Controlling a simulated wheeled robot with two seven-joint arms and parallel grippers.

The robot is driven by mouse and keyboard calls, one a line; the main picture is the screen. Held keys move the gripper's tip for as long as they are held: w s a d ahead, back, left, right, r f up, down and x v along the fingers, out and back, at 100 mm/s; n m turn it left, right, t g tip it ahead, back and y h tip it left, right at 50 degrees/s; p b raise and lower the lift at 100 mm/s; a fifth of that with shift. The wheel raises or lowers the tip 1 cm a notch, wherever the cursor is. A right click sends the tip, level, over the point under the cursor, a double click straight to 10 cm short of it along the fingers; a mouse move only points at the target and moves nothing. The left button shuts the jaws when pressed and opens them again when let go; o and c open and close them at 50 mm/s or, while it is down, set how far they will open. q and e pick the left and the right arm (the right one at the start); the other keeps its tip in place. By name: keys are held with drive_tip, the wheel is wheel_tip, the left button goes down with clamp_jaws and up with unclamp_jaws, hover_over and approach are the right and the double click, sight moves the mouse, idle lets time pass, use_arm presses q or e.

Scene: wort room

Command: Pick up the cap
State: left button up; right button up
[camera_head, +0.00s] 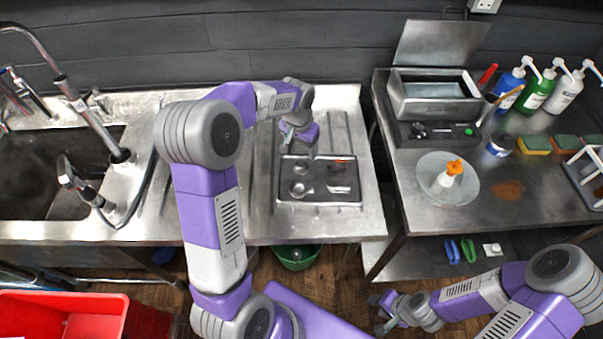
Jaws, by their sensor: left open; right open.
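A shallow metal tray (320,203) lies on the steel counter. It holds several small round metal pieces (300,189) and a small red item (341,161). One of these pieces may be the cap, but they are too small to tell. My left gripper (300,147) is open and empty, just above the tray's back edge, apart from the pieces. My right gripper (384,313) is open and empty, low in front of the right table.
A sink with a tap (91,115) is at the left. The right table carries a metal box machine (436,94), pump bottles (536,92), sponges (534,145) and a rack. A red crate (60,315) and a green bowl (296,257) are below. Counter right of the tray is clear.

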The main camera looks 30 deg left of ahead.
sight(301, 163)
use_arm(q)
wheel_tip(301, 163, down, 3)
drive_tip(key=shift+w+r, duration=0.1)
drive_tip(key=shift+r, duration=0.05)
drive_tip(key=f, duration=0.1)
drive_tip(key=f+b, duration=0.1)
drive_tip(key=f, duration=0.1)
drive_tip(key=f+b, duration=0.1)
drive_tip(key=f, duration=0.1)
drive_tip(key=shift+a+f, duration=0.15)
drive_tip(key=shift+a, duration=0.1)
drive_tip(key=c, duration=1.2)
